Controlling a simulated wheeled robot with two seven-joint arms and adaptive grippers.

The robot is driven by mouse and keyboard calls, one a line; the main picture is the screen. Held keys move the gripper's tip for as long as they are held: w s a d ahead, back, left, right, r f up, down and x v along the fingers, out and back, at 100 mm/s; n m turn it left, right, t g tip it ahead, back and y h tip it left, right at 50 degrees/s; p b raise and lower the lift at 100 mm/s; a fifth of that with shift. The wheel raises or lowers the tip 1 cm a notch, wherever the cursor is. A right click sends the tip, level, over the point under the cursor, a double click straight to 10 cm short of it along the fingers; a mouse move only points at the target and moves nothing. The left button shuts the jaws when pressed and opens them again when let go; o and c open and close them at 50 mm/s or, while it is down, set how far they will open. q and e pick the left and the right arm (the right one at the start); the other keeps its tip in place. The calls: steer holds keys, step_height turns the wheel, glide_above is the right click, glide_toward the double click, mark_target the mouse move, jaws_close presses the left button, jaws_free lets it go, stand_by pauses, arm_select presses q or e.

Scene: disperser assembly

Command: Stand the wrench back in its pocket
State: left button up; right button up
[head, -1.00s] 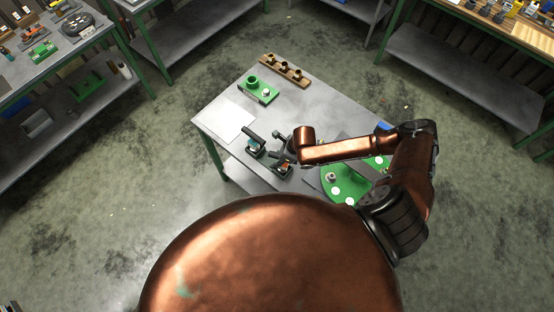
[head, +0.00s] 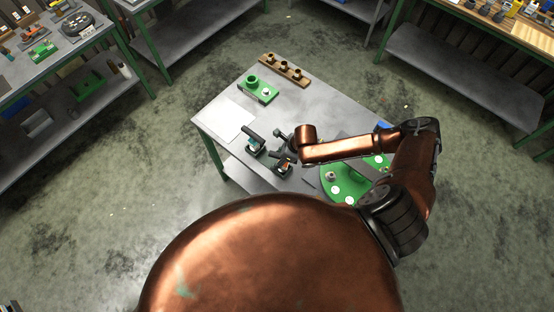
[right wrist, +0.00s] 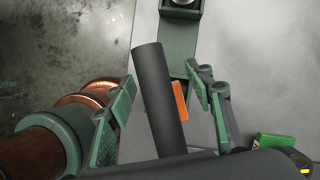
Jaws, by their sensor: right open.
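A dark grey cylindrical handle (right wrist: 162,100), which looks like the wrench's, stands slightly tilted between the fingers of my right gripper (right wrist: 160,108) in the right wrist view. The fingers are apart, with visible gaps beside the handle. An orange piece (right wrist: 181,101) shows just behind it. In the head view my right gripper (head: 284,148) is over the front part of the table, mostly hidden by its own wrist. A dark tool with an orange patch (head: 285,165) is under it. The pocket and the handle's lower end cannot be made out. My left gripper is not in view.
Beside the gripper stands another dark tool in a teal-marked holder (head: 255,142). A green round plate (head: 345,184) lies to the right under my arm. A green block (head: 258,90) and a wooden rack (head: 285,69) are at the back. The table's middle (head: 300,107) is clear.

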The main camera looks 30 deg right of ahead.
steer(key=b+v, duration=0.1)
steer(key=v, duration=0.8)
steer(key=shift+s+d+r, duration=0.1)
steer(key=shift+d+r, duration=0.1)
steer(key=shift+r, duration=0.1)
steer(key=shift+s+d+r, duration=0.1)
steer(key=shift+s+r, duration=0.15)
steer(key=shift+r, duration=0.4)
